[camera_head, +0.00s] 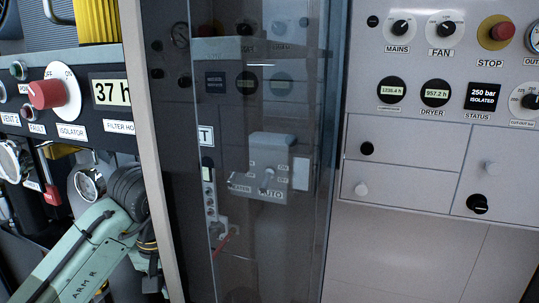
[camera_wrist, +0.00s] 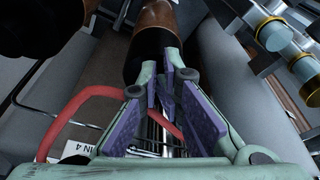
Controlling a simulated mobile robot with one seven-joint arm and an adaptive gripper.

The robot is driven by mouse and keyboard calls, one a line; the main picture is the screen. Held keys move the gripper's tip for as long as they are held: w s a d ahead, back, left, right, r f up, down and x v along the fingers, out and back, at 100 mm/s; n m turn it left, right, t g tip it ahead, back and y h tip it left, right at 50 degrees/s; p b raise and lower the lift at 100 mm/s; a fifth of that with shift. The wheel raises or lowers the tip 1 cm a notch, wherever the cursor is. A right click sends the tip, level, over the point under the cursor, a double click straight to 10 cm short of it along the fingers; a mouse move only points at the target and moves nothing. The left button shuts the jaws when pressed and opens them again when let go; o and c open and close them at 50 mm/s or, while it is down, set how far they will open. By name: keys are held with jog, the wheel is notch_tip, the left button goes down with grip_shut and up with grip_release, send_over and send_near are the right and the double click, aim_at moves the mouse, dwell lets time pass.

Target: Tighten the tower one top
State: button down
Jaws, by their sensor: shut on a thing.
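In the wrist view my gripper (camera_wrist: 161,78) has its purple-padded fingers close together, shut on a thin dark part between the pads. That part is mostly hidden by the fingers, and I cannot tell whether it belongs to a tower top. Just beyond the fingertips is a brown cylinder (camera_wrist: 153,16) with a black end (camera_wrist: 146,66). I cannot tell whether it is tower one. In the head view my arm enters at the lower left, and my gripper is out of sight there.
A red hose (camera_wrist: 72,104) curves left of my fingers. Metal fittings with brass rings (camera_wrist: 272,35) lie at the right. In the head view a gauge (camera_head: 90,184) is beside my arm, below the red isolator knob (camera_head: 46,94). A clear door (camera_head: 265,240) stands in the middle.

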jog(key=shift+s+f, duration=0.1)
notch_tip(320, 180, up, 6)
jog(key=p, duration=0.3)
jog(key=shift+s, duration=0.2)
dwell(0.4)
